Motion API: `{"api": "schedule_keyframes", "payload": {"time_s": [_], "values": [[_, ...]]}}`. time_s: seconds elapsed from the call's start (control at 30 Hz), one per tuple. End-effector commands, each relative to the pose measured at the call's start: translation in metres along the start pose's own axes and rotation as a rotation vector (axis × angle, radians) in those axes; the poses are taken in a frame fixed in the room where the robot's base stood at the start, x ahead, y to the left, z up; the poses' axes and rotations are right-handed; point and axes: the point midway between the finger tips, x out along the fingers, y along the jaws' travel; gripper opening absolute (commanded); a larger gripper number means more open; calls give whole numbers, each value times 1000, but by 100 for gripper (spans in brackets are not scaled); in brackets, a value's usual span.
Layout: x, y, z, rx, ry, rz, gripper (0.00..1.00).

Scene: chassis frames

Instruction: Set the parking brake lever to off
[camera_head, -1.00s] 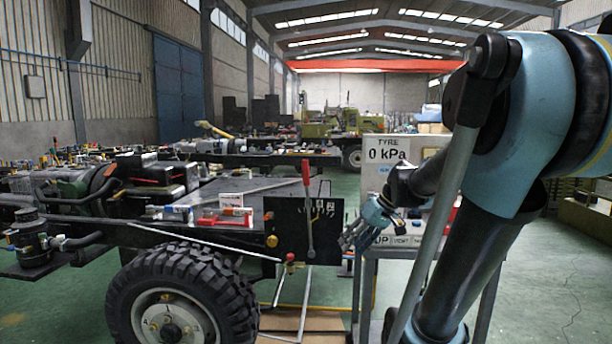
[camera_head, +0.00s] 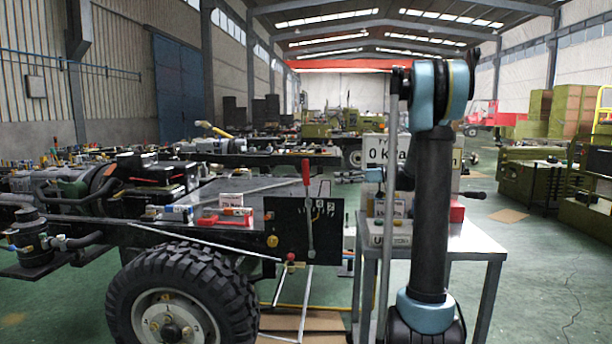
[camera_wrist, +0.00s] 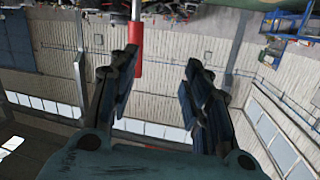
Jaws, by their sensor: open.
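The parking brake lever has a red grip (camera_head: 307,174) and a grey shaft (camera_head: 310,220). It stands nearly upright, grip at the top, against a black plate (camera_head: 333,232) with small markings too small to read. My gripper (camera_head: 347,176) is small in the head view, to the right of the red grip and apart from it. In the wrist view, which looks upside down, my gripper (camera_wrist: 160,70) has its two fingers spread. The red grip (camera_wrist: 135,55) shows just inside the left finger; its distance is hard to tell. Nothing is held.
A chassis frame with a large tyre (camera_head: 180,300) lies left of the plate. A yellow knob (camera_head: 271,241) and a red-tipped small lever (camera_head: 291,257) sit near the plate. A metal table (camera_head: 470,243) with a tyre gauge box (camera_head: 378,150) stands behind my arm.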

Motion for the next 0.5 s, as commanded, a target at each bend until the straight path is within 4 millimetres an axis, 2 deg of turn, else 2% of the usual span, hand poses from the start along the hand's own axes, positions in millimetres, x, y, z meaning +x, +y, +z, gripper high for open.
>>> {"api": "schedule_keyframes", "payload": {"time_s": [0.03,0.2,0.37,0.5], "values": [[-2,13,-2,-29,33,-3,44],[-7,38,-9,-109,115,-7,44],[-7,46,-12,-138,144,-6,44],[4,46,-14,-141,147,-7,44]]}}
